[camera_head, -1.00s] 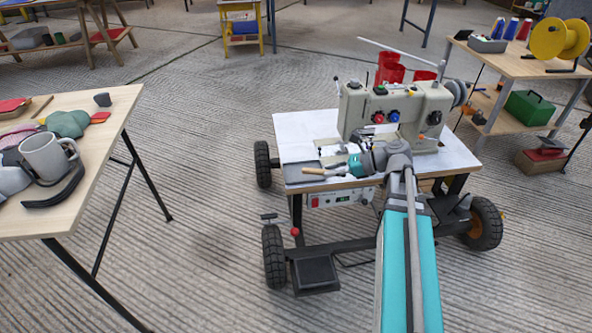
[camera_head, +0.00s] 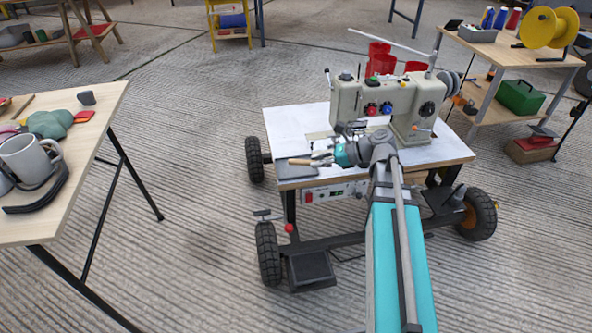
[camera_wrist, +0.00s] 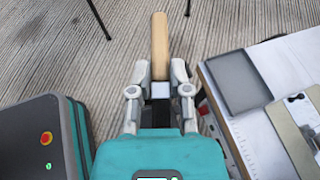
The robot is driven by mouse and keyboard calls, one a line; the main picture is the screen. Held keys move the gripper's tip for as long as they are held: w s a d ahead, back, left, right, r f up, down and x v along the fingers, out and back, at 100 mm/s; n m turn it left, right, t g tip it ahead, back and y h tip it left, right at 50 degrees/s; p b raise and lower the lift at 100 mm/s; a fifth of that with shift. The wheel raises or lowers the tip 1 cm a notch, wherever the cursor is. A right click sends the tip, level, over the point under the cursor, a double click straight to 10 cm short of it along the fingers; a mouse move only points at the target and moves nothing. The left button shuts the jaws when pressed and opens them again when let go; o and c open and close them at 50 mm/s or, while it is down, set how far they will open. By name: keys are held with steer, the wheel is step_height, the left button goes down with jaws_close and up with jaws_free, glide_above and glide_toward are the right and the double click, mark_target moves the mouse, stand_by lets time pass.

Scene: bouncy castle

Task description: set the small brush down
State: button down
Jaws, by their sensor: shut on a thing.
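The small brush shows in the wrist view as a light wooden handle (camera_wrist: 160,45) pointing away from me, with a pale metal band between the fingers. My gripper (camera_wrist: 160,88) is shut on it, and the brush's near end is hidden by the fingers. In the head view, my gripper (camera_head: 332,157) is over the front left part of the sewing table (camera_head: 290,125), and the brush (camera_head: 304,162) points left near a dark grey tray (camera_head: 295,170). The tray also shows in the wrist view (camera_wrist: 236,80), to the right of the brush.
A beige sewing machine (camera_head: 395,97) with red cups (camera_head: 380,62) behind it fills much of the wheeled table. A wooden table (camera_head: 95,110) with a mug (camera_head: 28,158) stands left. A shelf cart (camera_head: 490,58) stands at the back right. Ribbed floor lies clear between the tables.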

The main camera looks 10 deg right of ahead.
steer(key=w+a+f+m+t+b, duration=0.1)
steer(key=w+a+f+b, duration=0.3)
steer(key=w+a, duration=0.3)
steer(key=shift+w+a+f+b, duration=0.25)
steer(key=shift+a+f+b, duration=0.15)
steer(key=shift+a+f, duration=0.3)
steer(key=b, duration=0.9)
glide_above(302, 170)
step_height(302, 170, down, 9)
steer(key=shift+a, duration=0.15)
